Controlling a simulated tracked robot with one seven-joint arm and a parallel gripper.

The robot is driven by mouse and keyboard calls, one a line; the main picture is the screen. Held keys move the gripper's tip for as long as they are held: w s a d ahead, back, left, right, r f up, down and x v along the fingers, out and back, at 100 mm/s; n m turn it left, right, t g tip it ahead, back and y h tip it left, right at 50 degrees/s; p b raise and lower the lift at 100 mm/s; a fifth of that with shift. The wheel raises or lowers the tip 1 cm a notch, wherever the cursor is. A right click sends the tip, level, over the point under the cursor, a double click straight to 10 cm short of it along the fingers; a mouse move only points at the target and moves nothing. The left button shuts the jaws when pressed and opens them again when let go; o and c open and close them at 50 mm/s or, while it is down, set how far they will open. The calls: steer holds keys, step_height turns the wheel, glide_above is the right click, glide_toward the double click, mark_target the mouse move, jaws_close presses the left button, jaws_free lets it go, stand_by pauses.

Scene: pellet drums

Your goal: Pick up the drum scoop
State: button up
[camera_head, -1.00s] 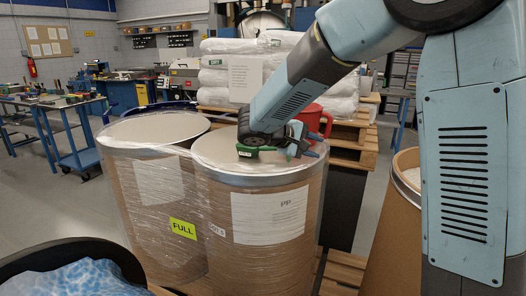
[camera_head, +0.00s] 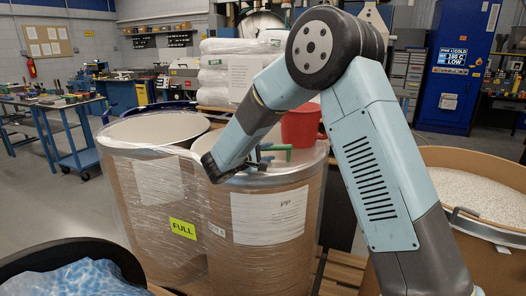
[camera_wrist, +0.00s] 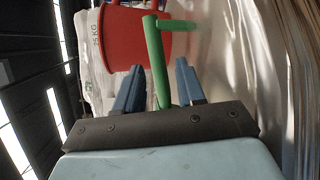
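A red bucket-shaped vessel (camera_head: 302,126) stands on the lid of the right closed drum (camera_head: 265,225), and shows at the top of the wrist view (camera_wrist: 127,40). A green bar with a short leg (camera_head: 276,147) is just in front of it, low over the lid. I cannot tell whether bar and vessel are joined as the drum scoop. In the wrist view the green bar (camera_wrist: 157,60) runs down between the two blue fingers of my gripper (camera_wrist: 158,85). The fingers are apart, one on each side, with gaps showing beside the bar. My wrist hides part of the lid.
An open drum (camera_head: 490,245) of white pellets stands right. White sacks (camera_head: 222,75) are stacked behind. A black-rimmed container (camera_head: 65,252) is at front left.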

steer(key=shift+d+r+x, duration=0.1)
steer(key=shift+x, duration=2)
steer(key=shift+d+r+x, duration=0.1)
steer(key=shift+x, duration=1.95)
steer(key=shift+s, duration=0.1)
jaws_close()
